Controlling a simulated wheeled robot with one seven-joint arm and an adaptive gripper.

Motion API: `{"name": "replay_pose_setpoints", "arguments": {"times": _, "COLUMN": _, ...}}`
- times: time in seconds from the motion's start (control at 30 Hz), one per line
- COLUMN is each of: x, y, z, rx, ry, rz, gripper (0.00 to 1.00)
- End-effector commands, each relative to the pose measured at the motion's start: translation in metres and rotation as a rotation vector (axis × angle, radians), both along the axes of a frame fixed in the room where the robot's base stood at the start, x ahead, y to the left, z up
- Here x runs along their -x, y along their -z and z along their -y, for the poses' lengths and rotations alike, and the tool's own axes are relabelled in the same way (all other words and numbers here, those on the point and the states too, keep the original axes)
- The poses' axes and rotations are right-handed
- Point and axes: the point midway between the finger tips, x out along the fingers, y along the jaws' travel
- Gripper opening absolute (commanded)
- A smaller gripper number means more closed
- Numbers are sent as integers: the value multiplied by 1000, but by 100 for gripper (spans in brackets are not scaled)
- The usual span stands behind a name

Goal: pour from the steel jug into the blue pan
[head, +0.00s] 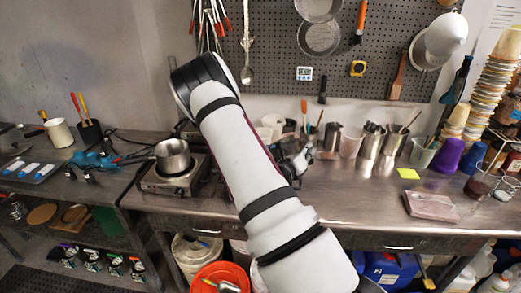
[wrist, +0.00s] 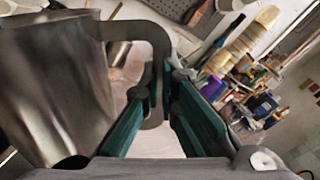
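The steel jug (wrist: 60,85) fills the left of the wrist view, close to the camera. Its handle (wrist: 160,45) curves down between the two fingers of my gripper (wrist: 163,90), which are shut on it. In the head view my gripper (head: 299,160) shows only partly beyond my arm, above the counter, and I cannot make out the held jug there. I cannot pick out a blue pan for certain. A steel saucepan (head: 173,157) stands on the hot plate at left. The jug's contents are hidden.
The hot plate (head: 168,181) is left of my arm. Steel containers (head: 371,141) and a purple cup (head: 448,154) line the back of the counter. A clear tray (head: 430,205) lies at right. The counter front (head: 355,200) between is clear. An orange bucket (head: 220,277) stands below.

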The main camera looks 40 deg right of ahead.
Motion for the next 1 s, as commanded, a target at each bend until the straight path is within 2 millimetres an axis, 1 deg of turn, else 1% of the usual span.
{"name": "replay_pose_setpoints", "arguments": {"times": 0.03, "x": 0, "y": -4, "z": 1, "rx": 6, "ry": 1, "rz": 3, "gripper": 0}}
{"name": "replay_pose_setpoints", "arguments": {"times": 0.4, "x": -3, "y": -11, "z": 0, "rx": 11, "ry": 1, "rz": -21, "gripper": 0}}
{"name": "replay_pose_setpoints", "arguments": {"times": 1.0, "x": -8, "y": -18, "z": -1, "rx": 17, "ry": 1, "rz": -53, "gripper": 0}}
